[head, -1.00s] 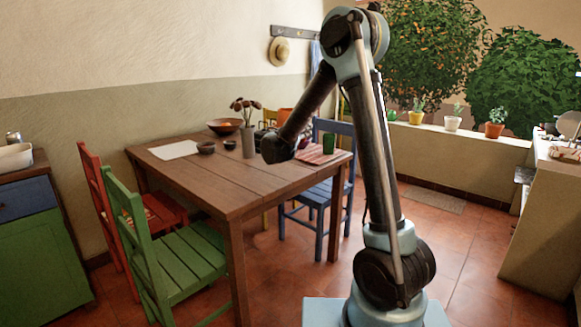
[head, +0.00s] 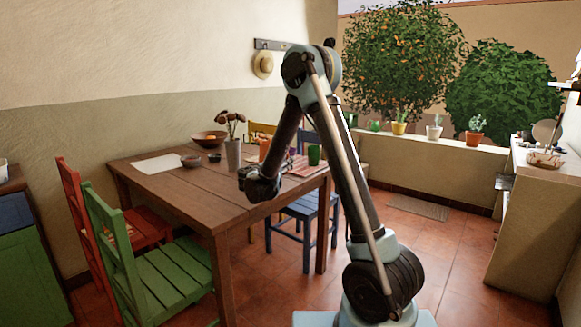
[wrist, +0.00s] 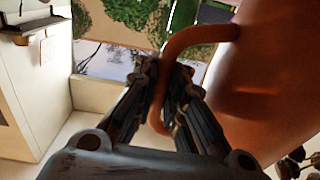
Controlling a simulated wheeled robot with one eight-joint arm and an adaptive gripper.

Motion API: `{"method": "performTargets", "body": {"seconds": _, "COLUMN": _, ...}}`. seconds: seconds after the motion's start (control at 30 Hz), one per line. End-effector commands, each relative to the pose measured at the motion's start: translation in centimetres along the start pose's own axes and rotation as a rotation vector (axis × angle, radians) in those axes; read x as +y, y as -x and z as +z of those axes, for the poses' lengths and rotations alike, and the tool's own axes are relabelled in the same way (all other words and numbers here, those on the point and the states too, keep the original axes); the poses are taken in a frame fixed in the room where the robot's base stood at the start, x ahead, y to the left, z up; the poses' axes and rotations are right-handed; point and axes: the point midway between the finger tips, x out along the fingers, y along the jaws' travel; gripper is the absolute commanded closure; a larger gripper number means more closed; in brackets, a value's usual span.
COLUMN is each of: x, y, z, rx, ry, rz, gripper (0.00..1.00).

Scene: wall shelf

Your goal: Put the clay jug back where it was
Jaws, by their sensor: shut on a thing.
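The clay jug (wrist: 262,85) is orange-brown and fills the right side of the wrist view. Its curved handle (wrist: 196,36) runs down between the fingers of my gripper (wrist: 163,80), which is shut on it. In the head view an orange patch (head: 264,151) that looks like the jug shows behind my forearm, above the wooden table (head: 190,195). My fingers are hidden behind my wrist there. I cannot tell from the head view how high the jug is held.
The table carries a vase of dark flowers (head: 233,153), a bowl (head: 209,138), small dishes and a green cup (head: 314,155). Red, green (head: 160,280) and blue chairs surround it. Potted plants line the low wall (head: 420,165). The floor at right is open.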

Motion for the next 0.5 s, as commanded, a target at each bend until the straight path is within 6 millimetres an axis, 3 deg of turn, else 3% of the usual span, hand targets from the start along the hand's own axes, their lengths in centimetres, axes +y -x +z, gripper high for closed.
{"method": "performTargets", "body": {"seconds": 0.37, "x": 0.04, "y": -0.03, "z": 0.32, "rx": 0.001, "ry": -0.001, "rz": 0.000, "gripper": 1.00}}
{"method": "performTargets", "body": {"seconds": 0.5, "x": 0.05, "y": -0.04, "z": 0.42, "rx": 0.000, "ry": 0.000, "rz": 0.001, "gripper": 0.68}}
